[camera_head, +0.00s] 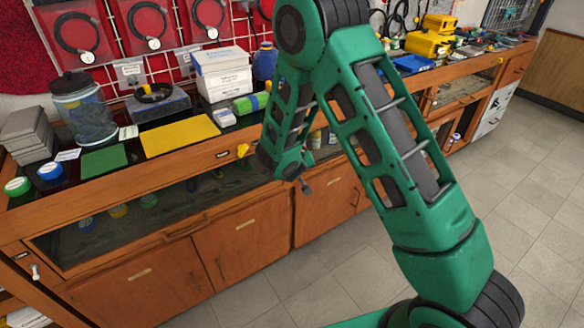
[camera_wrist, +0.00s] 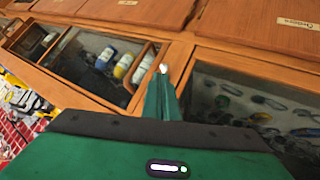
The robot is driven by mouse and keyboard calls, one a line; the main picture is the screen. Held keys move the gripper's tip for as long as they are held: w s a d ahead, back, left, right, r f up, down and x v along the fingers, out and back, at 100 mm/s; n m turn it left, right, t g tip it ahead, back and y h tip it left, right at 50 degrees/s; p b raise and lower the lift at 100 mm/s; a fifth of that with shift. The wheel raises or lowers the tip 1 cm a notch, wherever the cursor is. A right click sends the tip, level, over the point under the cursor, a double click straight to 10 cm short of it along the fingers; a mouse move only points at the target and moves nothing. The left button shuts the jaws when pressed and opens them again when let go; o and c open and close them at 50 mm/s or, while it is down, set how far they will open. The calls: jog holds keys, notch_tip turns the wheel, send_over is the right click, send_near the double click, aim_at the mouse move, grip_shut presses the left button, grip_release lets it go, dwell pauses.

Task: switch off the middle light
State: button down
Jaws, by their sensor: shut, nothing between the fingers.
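My gripper (camera_wrist: 161,100) shows in the wrist view as a green wedge with its fingers together. Its tip lies at a small white switch-like piece (camera_wrist: 163,68) on the wooden post between two glass-fronted cases; I cannot tell whether they touch. In the head view my gripper (camera_head: 305,187) is small and partly hidden by my arm, in front of the cabinet. A white switch lever (camera_head: 36,271) is on the wooden front at the far left. A yellow knob (camera_head: 242,150) sits on the counter's front edge. No light is clearly seen.
The wooden counter (camera_head: 225,157) carries a glass jar (camera_head: 84,107), a yellow mat (camera_head: 180,136), a green mat (camera_head: 104,161) and white boxes (camera_head: 222,74). Its glass fronts and drawers are close to my arm. The tiled floor (camera_head: 535,185) at right is clear.

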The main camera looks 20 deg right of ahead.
jog(key=s+a+r, duration=0.2)
jog(key=s+r, duration=0.2)
jog(key=s, duration=0.6)
jog(key=shift+s+r, duration=0.15)
jog(key=shift+r, duration=0.2)
